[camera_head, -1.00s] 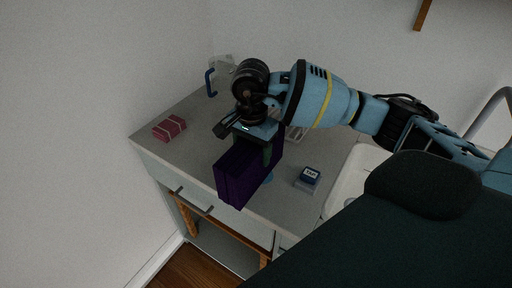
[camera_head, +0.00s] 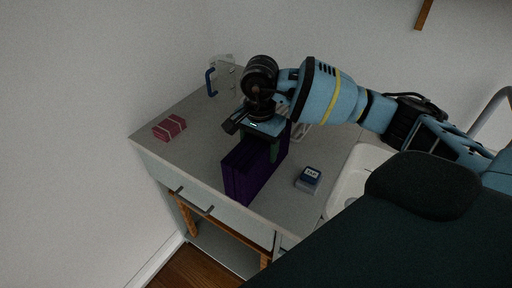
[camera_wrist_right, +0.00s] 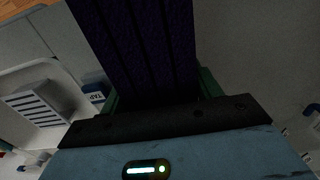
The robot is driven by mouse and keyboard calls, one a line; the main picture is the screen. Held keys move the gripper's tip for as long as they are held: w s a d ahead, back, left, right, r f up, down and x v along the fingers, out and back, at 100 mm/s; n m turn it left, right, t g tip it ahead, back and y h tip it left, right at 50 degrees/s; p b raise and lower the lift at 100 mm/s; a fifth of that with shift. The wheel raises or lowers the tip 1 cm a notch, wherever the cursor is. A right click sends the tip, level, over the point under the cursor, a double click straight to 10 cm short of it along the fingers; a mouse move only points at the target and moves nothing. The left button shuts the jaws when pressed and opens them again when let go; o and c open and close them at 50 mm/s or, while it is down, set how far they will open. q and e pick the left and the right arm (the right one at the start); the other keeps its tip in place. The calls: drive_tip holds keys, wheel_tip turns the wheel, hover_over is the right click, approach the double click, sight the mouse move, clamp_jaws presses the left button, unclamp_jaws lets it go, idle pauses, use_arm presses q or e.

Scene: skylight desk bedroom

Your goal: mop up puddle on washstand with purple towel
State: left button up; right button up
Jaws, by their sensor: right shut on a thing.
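The purple towel (camera_head: 248,172) is a folded block held upright over the front part of the grey washstand top (camera_head: 205,137). My right gripper (camera_head: 270,143) is shut on its upper edge. In the right wrist view the towel (camera_wrist_right: 138,45) fills the middle, between the green fingers of my right gripper (camera_wrist_right: 157,98). I cannot tell whether the towel's lower edge touches the top. No puddle shows in the head view now; the towel and arm hide part of the surface. My left gripper is not in view.
A red bundle (camera_head: 169,128) lies at the left of the top. A clear container with a blue handle (camera_head: 210,82) stands at the back. A small dark-blue labelled box (camera_head: 308,178) sits right of the towel, beside the white basin (camera_head: 352,176).

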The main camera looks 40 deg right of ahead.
drive_tip(key=shift+d, duration=0.15)
drive_tip(key=shift+d, duration=0.9)
drive_tip(key=shift+a, duration=0.2)
drive_tip(key=shift+a, duration=0.85)
drive_tip(key=shift+a, duration=0.15)
drive_tip(key=shift+a, duration=0.9)
drive_tip(key=shift+d, duration=0.2)
drive_tip(key=shift+d, duration=0.85)
